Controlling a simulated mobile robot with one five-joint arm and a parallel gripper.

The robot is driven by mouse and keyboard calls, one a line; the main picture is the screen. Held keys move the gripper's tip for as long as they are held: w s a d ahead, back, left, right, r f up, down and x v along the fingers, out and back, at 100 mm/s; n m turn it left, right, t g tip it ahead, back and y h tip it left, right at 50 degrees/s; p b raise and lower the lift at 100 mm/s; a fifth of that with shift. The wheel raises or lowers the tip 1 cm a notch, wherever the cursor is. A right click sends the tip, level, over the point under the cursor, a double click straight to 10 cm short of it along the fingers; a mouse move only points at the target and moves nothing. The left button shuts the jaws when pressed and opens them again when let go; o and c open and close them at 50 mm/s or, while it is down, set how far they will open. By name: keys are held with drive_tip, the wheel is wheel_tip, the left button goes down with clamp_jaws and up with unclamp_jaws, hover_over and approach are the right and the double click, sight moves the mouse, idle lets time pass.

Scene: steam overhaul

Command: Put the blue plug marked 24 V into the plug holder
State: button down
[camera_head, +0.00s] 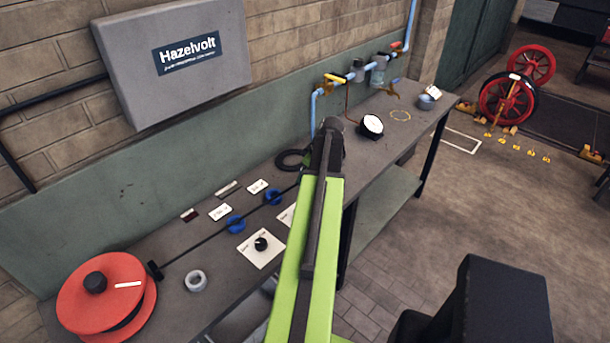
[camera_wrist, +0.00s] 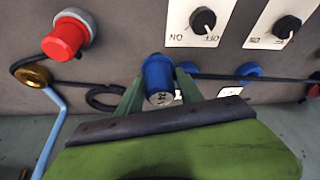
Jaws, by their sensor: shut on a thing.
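In the wrist view my gripper (camera_wrist: 160,78) is shut on a blue plug (camera_wrist: 158,72), with one green finger on each side. Its pale end face carries a small dark marking, too small to read surely. The head view does not show the plug; my arm covers that part of the bench. Two blue round fittings (camera_head: 235,225) (camera_head: 272,196) sit on the bench beside a thin black line. They also show in the wrist view (camera_wrist: 187,67) (camera_wrist: 248,71), behind and right of the plug. I cannot tell which thing is the plug holder.
The grey bench (camera_head: 170,255) carries a red reel (camera_head: 105,295), a tape roll (camera_head: 196,281), a knob panel (camera_head: 261,248) and a gauge (camera_head: 371,125). In the wrist view a red-capped grey fitting (camera_wrist: 68,38) stands upper left, and a black ring (camera_wrist: 103,97) lies left of the plug.

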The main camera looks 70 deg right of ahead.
drive_tip(key=w+a, duration=0.3)
drive_tip(key=a, duration=0.8)
drive_tip(key=shift+w+a, duration=0.15)
drive_tip(key=shift+w, duration=0.25)
